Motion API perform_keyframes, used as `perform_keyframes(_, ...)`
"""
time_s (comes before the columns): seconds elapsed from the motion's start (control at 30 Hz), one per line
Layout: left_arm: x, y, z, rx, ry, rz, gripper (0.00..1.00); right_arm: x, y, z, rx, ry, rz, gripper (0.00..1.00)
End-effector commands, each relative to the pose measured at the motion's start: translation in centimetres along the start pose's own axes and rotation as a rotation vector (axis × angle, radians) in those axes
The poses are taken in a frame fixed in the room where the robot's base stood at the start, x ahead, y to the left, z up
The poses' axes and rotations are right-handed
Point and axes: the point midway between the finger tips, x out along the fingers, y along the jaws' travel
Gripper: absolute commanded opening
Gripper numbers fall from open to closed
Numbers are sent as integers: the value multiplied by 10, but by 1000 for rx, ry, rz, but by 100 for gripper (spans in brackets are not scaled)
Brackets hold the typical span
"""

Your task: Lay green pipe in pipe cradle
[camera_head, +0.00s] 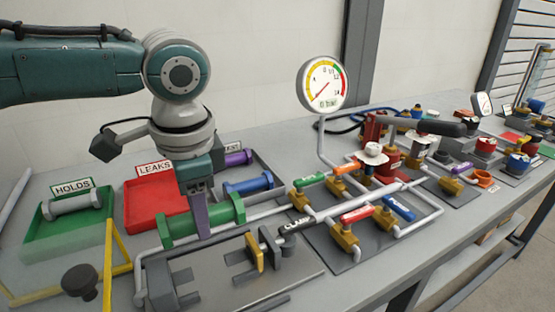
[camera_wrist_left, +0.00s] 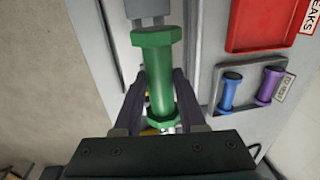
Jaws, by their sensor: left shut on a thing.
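The green pipe (camera_head: 185,226), a short tube with a wide flange at each end, is held by my left gripper (camera_head: 201,222), whose fingers close around its middle. In the left wrist view the pipe (camera_wrist_left: 160,85) lies lengthwise between both fingers (camera_wrist_left: 162,95). The grey pipe cradle (camera_head: 238,277), with blocks and a clamp with a yellow pad (camera_head: 254,252), stands on the bench just in front of the pipe. Grey blocks also show beyond the pipe's far end in the left wrist view. I cannot tell the pipe's height above the bench. My right gripper is out of view.
The green HOLDS tray (camera_head: 38,232) holds a grey pipe (camera_head: 72,204). The red LEAKS tray (camera_head: 140,208) looks empty. A dark tray holds a blue pipe (camera_head: 248,186) and a purple pipe (camera_head: 238,158). Valves, pipework and a gauge (camera_head: 323,84) crowd the right.

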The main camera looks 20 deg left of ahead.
Motion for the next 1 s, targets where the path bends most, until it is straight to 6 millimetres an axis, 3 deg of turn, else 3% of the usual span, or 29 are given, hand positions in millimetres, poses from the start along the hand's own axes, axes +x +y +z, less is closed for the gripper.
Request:
perform_keyframes(0.37,24,3,0,1,1,-3,0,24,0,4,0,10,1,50)
perform_keyframes(0.7,60,9,1,1,0,-3,0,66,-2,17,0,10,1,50)
perform_keyframes(1.0,95,15,0,-1,0,-1,0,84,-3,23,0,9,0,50)
